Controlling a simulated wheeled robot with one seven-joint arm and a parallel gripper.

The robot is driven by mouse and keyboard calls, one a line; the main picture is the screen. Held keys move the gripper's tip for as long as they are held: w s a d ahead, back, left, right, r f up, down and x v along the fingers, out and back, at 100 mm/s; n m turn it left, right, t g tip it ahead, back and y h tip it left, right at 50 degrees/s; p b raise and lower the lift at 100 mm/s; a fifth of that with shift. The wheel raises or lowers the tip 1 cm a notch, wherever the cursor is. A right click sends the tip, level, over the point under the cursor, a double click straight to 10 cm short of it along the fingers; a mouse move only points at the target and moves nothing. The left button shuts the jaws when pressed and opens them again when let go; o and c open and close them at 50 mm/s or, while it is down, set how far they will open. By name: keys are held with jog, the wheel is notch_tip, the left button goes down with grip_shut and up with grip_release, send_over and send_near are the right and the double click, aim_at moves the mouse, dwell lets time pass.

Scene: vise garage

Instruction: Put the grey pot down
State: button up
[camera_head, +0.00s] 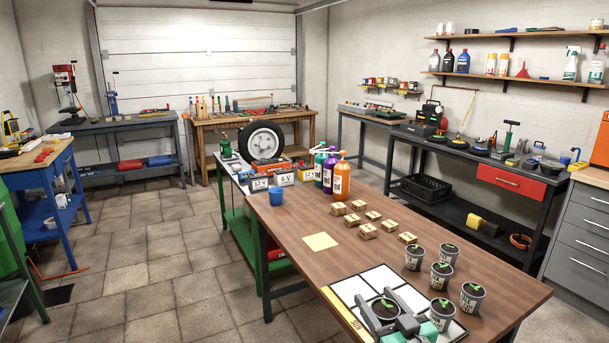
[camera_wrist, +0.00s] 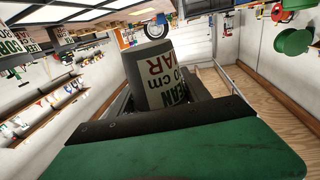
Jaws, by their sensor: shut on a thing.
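A grey pot (camera_head: 384,306) with dark soil and a green seedling is between the jaws of my gripper (camera_head: 388,313), over the white-squared board (camera_head: 345,290) with a yellow strip marked SUN. My gripper is shut on the pot. The wrist view shows the pot's printed label (camera_wrist: 172,88) beyond my gripper's dark and green parts. The pot's base is hidden in the head view, and I cannot tell whether it touches the board.
Several other grey seedling pots (camera_head: 440,276) stand close on the right. The table's left-middle is clear.

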jog(key=shift+w+a+r+p, duration=0.15)
jog(key=shift+r+p, duration=0.4)
jog(key=shift+p, duration=0.95)
jog(key=shift+w+d+r+p, duration=0.15)
jog(key=shift+r+p, duration=0.35)
jog(key=shift+p, duration=1.05)
jog(key=shift+w+a+r+p, duration=0.15)
jog(key=shift+r+p, duration=0.4)
jog(key=shift+p, duration=0.95)
